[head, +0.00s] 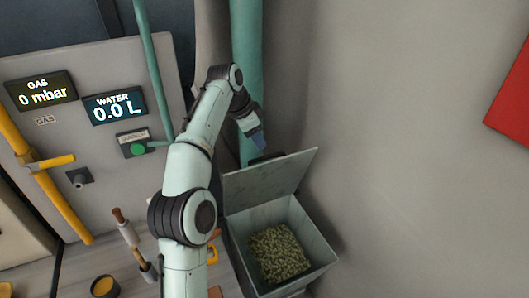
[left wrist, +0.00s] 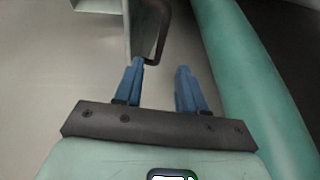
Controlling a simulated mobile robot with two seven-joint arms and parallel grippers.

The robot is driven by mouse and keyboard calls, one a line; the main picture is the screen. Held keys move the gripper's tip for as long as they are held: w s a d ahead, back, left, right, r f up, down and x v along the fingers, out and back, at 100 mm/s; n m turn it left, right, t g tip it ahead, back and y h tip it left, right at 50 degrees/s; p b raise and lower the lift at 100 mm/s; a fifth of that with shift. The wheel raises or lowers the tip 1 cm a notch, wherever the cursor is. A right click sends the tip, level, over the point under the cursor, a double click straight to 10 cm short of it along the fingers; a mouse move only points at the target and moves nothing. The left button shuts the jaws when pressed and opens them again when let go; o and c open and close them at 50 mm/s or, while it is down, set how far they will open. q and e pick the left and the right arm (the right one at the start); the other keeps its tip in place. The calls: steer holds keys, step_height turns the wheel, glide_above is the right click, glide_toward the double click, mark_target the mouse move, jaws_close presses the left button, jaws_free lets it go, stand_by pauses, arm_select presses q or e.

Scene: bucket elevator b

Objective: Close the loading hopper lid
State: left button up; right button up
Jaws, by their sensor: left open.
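The loading hopper (head: 236,258) is a grey metal box against the wall, filled with greenish pellets (head: 278,252). Its lid (head: 268,180) stands raised, tilted up at the back of the box. A dark handle (head: 268,157) sits at the lid's upper edge. My left gripper (head: 259,142) is just above and behind this edge, close to the handle. In the left wrist view its blue fingers (left wrist: 158,78) are apart with nothing between them. The lid (left wrist: 140,25) and its dark handle (left wrist: 163,35) are just beyond the left-hand finger; I cannot tell if they touch. My right gripper is not in view.
A teal pipe (head: 246,60) runs vertically right behind my left gripper; it also shows in the left wrist view (left wrist: 250,80). A panel with gas (head: 40,91) and water (head: 115,106) displays and a yellow pipe (head: 62,200) are at left.

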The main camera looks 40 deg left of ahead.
mark_target(267, 156)
arm_select(q)
steer(key=x, duration=0.8)
steer(key=shift+f, duration=0.2)
jaws_close()
